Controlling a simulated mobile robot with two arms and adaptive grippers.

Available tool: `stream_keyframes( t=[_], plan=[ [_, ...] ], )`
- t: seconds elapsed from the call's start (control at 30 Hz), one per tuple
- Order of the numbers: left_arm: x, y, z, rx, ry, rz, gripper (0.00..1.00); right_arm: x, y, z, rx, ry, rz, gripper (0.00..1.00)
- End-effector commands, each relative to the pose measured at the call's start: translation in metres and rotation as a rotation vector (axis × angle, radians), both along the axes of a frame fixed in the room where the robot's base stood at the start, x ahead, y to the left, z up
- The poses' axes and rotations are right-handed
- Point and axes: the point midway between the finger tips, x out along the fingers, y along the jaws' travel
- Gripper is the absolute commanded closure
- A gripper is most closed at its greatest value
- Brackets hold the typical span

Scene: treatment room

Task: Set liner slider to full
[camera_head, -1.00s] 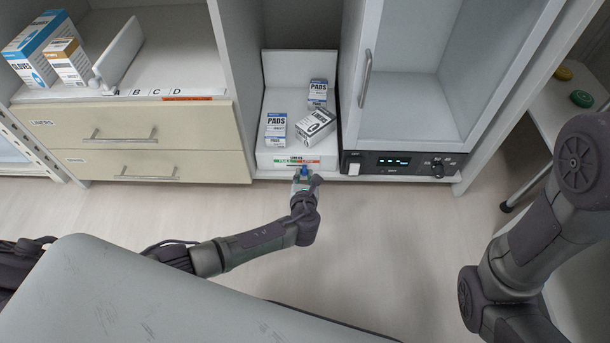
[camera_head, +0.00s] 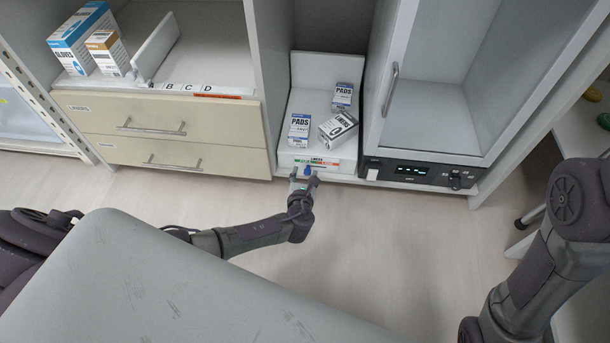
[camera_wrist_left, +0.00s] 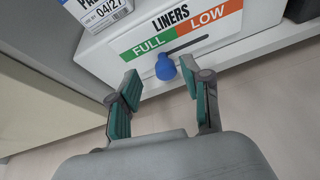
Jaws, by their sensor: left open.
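The liner slider's blue knob (camera_head: 308,170) is on the front of the white liners bin (camera_head: 347,167). In the left wrist view the knob (camera_wrist_left: 165,68) is at the left end of the visible slot, below the green FULL part of the label (camera_wrist_left: 152,41). The orange LOW part (camera_wrist_left: 212,20) is to its right. My left gripper (camera_head: 305,178) is open at the knob. In the left wrist view its fingers (camera_wrist_left: 159,72) stand either side of the knob, the right finger close to it; I cannot tell if they touch. My right gripper is out of view.
A drawer unit (camera_head: 155,126) is to the left, a cabinet with a control panel (camera_head: 421,172) to the right. A padded couch (camera_head: 180,270) fills the foreground. Floor shows between.

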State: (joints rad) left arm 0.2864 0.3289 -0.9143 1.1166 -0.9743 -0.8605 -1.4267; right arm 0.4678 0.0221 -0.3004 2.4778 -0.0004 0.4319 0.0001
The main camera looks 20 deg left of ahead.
Motion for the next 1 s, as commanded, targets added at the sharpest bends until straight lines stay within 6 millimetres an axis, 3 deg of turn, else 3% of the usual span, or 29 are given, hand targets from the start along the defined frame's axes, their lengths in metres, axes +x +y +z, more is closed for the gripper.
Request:
stream_keyframes(
  t=[0.27, 0.7, 1.0],
  plan=[
    [-0.016, -0.006, 0.006, -0.003, 0.001, -0.003, 0.52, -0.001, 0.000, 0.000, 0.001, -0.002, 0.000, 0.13],
    [-0.093, -0.029, 0.039, -0.001, 0.001, -0.001, 0.52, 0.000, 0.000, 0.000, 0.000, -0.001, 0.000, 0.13],
    [-0.107, -0.033, 0.045, 0.000, 0.001, 0.002, 0.52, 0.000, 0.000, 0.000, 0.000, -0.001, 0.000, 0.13]
  ],
)
